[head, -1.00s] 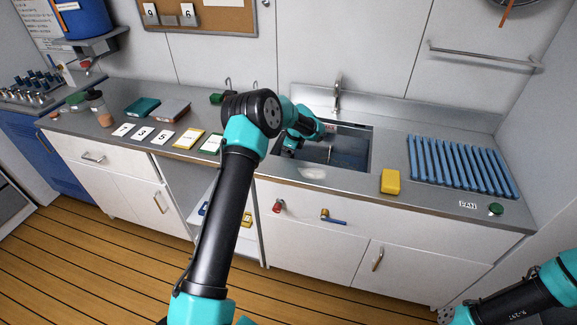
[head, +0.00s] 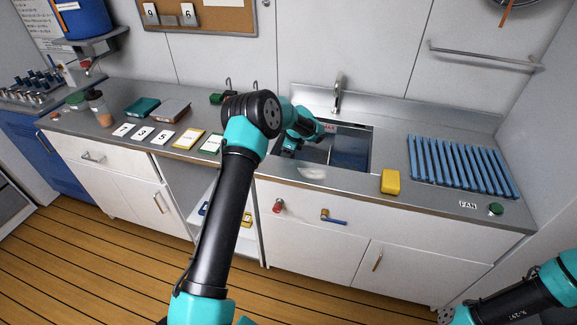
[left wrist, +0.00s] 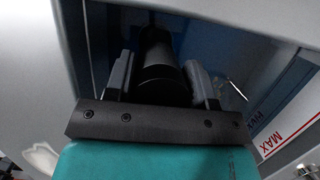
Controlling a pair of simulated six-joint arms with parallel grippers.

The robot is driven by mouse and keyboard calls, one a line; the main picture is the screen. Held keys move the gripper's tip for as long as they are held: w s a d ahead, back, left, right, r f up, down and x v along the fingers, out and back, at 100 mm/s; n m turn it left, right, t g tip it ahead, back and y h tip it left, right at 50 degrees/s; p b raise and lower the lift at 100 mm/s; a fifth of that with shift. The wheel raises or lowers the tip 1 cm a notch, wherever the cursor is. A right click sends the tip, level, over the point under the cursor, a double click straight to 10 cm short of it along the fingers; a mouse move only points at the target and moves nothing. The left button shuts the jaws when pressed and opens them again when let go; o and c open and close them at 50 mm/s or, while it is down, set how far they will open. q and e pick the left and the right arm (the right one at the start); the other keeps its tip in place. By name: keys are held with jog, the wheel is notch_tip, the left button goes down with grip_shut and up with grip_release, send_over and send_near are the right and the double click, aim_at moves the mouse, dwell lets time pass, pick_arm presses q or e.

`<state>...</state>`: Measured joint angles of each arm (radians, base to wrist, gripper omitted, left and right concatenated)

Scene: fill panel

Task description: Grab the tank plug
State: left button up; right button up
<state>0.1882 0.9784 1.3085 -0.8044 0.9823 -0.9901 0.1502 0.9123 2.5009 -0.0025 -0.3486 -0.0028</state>
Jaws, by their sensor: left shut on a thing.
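The tank plug (left wrist: 160,62) appears as a dark, round-bodied cylinder between my left gripper's fingers in the left wrist view. My left gripper (left wrist: 162,85) is shut on it, with one grey finger on each side. In the head view my left gripper (head: 290,148) reaches down into the left part of the sink tank (head: 350,150). The plug cannot be made out there, hidden by the gripper and the tank's edge. The plug's lower end and the tank floor around it are too dark to tell. My right gripper is out of view.
A tap (head: 337,95) stands behind the tank. A red MAX mark (left wrist: 285,143) is on a light wall close to the gripper. A yellow sponge (head: 390,181) and a blue ribbed rack (head: 460,167) lie to the right. Number cards (head: 143,133) lie to the left.

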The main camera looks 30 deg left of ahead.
pick_arm(q)
grip_shut()
jog(key=shift+r, duration=0.1)
notch_tip(320, 180, up, 10)
jog(key=shift+f, duration=0.1)
dwell(0.5)
dwell(0.4)
